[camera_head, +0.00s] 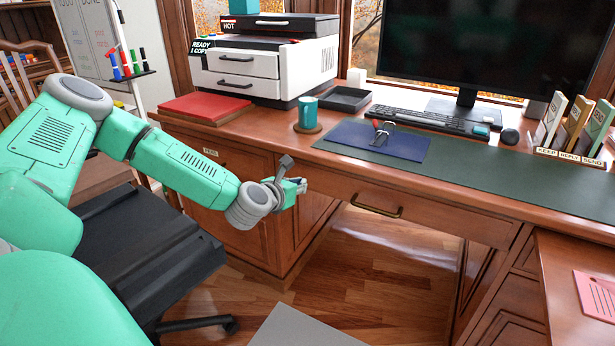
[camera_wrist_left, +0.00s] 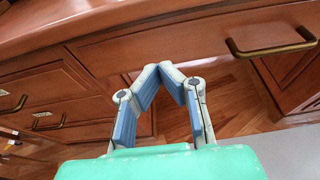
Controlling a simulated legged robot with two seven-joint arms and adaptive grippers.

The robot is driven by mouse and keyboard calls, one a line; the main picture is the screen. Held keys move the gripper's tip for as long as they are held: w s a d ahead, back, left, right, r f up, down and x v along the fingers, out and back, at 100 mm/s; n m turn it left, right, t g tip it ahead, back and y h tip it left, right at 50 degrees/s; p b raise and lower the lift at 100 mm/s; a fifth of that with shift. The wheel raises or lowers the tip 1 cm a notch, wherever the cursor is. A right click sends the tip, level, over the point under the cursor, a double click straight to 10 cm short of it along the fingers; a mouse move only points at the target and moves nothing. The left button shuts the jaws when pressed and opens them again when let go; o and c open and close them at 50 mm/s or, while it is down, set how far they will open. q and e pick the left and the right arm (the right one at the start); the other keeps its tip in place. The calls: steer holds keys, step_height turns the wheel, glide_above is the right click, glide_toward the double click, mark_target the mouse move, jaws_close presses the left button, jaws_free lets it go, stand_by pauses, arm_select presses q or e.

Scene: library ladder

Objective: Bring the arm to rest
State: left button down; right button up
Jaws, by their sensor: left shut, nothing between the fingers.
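My left arm (camera_head: 180,165), green with grey joints, reaches in from the left over a black chair seat. My left gripper (camera_head: 300,186) is in front of the desk's front edge, near the wooden drawer, and holds nothing. In the left wrist view the gripper's blue-padded fingers (camera_wrist_left: 160,72) meet at the tips, shut and empty. Behind them is the desk front with a brass drawer handle (camera_wrist_left: 270,47). My right gripper is not in view.
The wooden desk (camera_head: 255,145) bears a teal mug (camera_head: 307,112), a printer (camera_head: 265,68), a red folder (camera_head: 206,107), a blue mat (camera_head: 372,143), a keyboard (camera_head: 425,119) and a monitor (camera_head: 490,40). The black chair (camera_head: 150,235) stands below my left arm. Open floor shows under the desk.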

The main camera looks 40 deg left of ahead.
arm_select(q)
steer(key=s+d+f+m+g+h+p, duration=0.25)
steer(key=s+d+f+m, duration=0.25)
steer(key=s+d+m, duration=0.45)
steer(key=s+d+f+m+g+h+p, duration=0.1)
steer(key=s+d+f+m+g+h, duration=0.4)
steer(key=d+m, duration=0.7)
steer(key=s+f+m+g+y+p, duration=0.1)
steer(key=s+m+g+y, duration=0.1)
steer(key=s+m, duration=0.7)
steer(key=s+f+m+g+y+p, duration=0.2)
steer(key=s+m+g, duration=0.2)
steer(key=s+m, duration=0.4)
steer(key=s, duration=0.3)
steer(key=shift+a+m, duration=0.2)
steer(key=shift+m, duration=0.15)
